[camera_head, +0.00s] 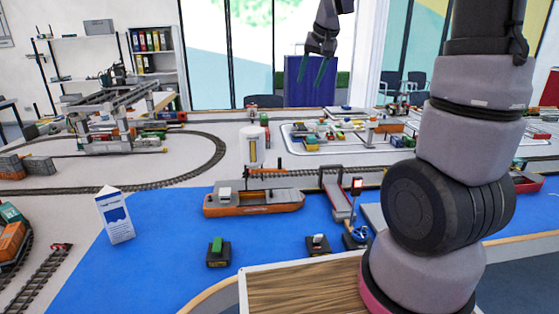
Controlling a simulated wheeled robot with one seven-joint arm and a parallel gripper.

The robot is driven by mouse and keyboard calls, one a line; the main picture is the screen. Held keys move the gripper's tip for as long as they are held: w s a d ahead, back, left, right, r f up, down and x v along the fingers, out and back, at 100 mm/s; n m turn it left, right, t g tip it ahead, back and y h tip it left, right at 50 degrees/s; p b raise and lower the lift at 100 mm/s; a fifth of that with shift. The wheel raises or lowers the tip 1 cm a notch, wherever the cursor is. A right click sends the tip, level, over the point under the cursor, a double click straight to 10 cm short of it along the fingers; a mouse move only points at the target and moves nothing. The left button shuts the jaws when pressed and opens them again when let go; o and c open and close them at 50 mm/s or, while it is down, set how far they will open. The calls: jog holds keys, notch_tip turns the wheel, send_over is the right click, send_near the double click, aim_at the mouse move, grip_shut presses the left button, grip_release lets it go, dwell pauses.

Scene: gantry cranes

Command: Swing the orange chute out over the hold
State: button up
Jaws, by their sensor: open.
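My gripper (311,76) hangs high at the top centre, above the far side of the table, with its two teal fingers apart and nothing between them. An orange ship (254,209) with a white cabin lies on the blue water area. Its grey deck shows, but the inside of its hold is too small to make out. Behind the ship stands a pale silo (252,146). A small orange-brown bar (266,171), which looks like the chute, runs sideways near the silo's foot, behind the ship's far edge. My gripper is well apart from all of these.
A grey gantry crane (100,115) stands at the left beside a curved track. A white printed card (115,217) stands left of the ship. Two small control boxes (218,254) (317,245) sit in front. A grey ramp-like structure (338,193) stands right of the ship. My arm covers the right side.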

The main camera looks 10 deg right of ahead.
jog(key=w+a+f+n+h, duration=0.1)
jog(key=w+a+f, duration=0.1)
jog(key=w+f, duration=1.1)
jog(key=n+g, duration=0.1)
send_near(280, 159)
jog(key=shift+h, duration=0.4)
jog(key=x, duration=1)
jog(key=shift+w+a+f, duration=0.15)
jog(key=shift+w+a, duration=0.2)
jog(key=shift+w, duration=0.1)
grip_shut()
